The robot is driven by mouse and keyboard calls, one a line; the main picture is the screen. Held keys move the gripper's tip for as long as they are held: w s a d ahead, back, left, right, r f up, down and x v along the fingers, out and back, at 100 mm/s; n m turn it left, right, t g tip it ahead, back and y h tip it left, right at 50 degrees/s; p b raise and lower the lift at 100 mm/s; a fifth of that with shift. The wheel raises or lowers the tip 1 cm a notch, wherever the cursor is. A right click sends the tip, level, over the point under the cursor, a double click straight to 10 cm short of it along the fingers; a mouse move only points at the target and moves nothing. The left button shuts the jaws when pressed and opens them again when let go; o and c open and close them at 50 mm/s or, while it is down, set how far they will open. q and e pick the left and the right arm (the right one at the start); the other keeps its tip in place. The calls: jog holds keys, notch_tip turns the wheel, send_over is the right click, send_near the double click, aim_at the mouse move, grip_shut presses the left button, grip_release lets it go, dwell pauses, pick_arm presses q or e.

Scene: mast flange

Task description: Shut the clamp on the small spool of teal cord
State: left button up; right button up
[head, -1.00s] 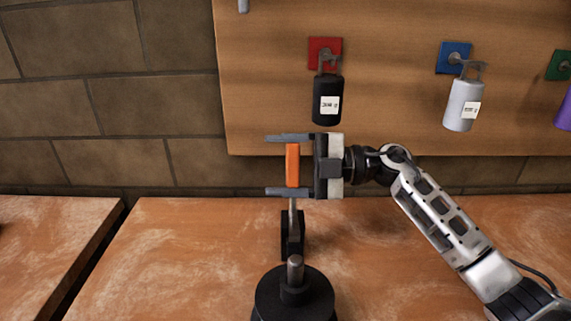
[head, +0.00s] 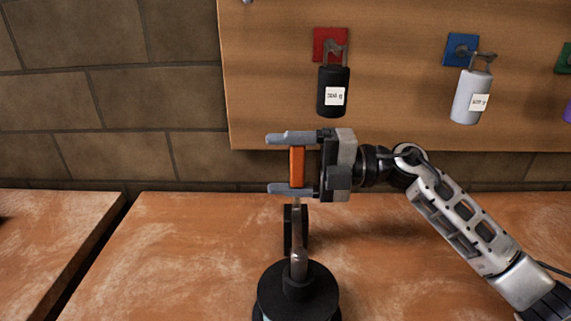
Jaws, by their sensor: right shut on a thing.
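The clamp's orange handle (head: 297,166) stands upright on a grey metal lever. My right gripper (head: 290,163) is shut on the handle, one finger above the other, with the orange between them. Below, a grey post rises from a round black disc (head: 276,288) at the bottom edge. A sliver of teal (head: 265,318) shows at the disc's lower left edge; the rest of the spool is cut off by the frame. A black upright part (head: 288,230) stands behind the lever. I cannot tell how far the clamp is from closed. My left gripper is not in view.
A wooden board (head: 400,100) behind carries a black cylinder (head: 333,90) on a red plate and a light grey cylinder (head: 470,98) on a blue plate. A purple one is cut off at right. The worn orange-brown table (head: 160,250) is clear to the left.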

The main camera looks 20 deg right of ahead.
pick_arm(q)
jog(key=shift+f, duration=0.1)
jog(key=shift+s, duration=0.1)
pick_arm(e)
jog(key=o, duration=1.4)
jog(key=shift+s, duration=0.1)
jog(key=shift+d, duration=0.1)
jog(key=shift+d+f, duration=0.1)
jog(key=shift+d, duration=0.2)
pick_arm(q)
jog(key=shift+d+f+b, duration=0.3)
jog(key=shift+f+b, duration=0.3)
jog(key=shift+b, duration=1.2)
pick_arm(e)
jog(key=shift+v, duration=7.6)
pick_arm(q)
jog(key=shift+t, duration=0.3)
pick_arm(e)
jog(key=shift+s, duration=0.15)
